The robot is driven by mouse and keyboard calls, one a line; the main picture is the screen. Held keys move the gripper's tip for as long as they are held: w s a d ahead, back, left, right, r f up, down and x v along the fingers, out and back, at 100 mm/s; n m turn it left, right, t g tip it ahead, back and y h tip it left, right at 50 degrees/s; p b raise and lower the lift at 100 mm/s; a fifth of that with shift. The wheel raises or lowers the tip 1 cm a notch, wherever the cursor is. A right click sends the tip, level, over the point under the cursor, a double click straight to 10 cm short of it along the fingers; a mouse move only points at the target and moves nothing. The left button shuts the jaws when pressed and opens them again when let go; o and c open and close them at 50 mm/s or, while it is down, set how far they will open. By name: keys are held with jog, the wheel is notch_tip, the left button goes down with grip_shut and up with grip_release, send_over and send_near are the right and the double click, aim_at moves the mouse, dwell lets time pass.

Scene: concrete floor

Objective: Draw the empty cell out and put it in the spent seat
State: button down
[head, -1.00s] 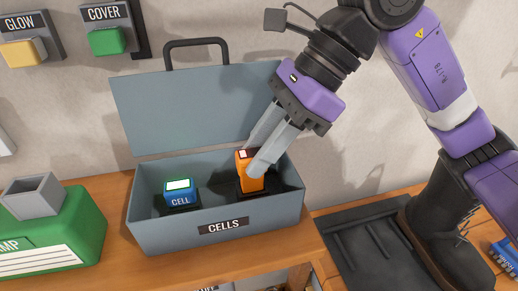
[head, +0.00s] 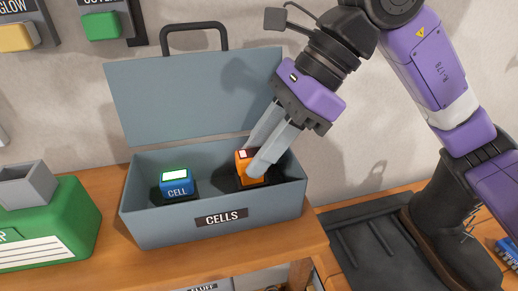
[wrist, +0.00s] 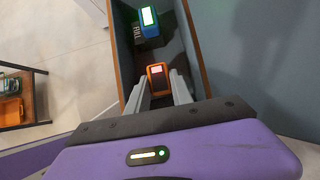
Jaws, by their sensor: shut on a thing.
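The orange cell (head: 242,166) with a red-rimmed light window sits between the fingers of my gripper (head: 254,160) at the right side of the grey case marked CELLS (head: 150,228). My gripper is shut on it, coming down from the upper right. I cannot tell whether it is clear of the dark seat (head: 229,183) beneath. The blue cell (head: 177,186), with a pale green window, stands at the left in the case. In the wrist view the orange cell (wrist: 156,81) is between the fingertips, with the blue cell (wrist: 149,24) beyond. I see no seat marked spent.
The case lid (head: 190,95) stands open behind. A green box (head: 45,225) with a grey open holder (head: 27,184) on top is at the left. A black boot (head: 450,225) stands on a dark ribbed tray (head: 350,235) at the right. An open compartment shows in front.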

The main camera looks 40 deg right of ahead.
aim_at(240, 155)
jog(key=shift+f+b, duration=1)
jog(key=c, duration=1.1)
grip_release()
jog(key=shift+o, duration=0.2)
jog(key=shift+r, duration=0.15)
notch_tip(240, 155, up, 6)
jog(key=p, duration=0.6)
jog(key=shift+f, duration=0.25)
jog(key=p, duration=0.2)
jog(key=shift+r+p, duration=0.1)
jog(key=shift+p, duration=0.25)
jog(key=shift+p, duration=0.55)
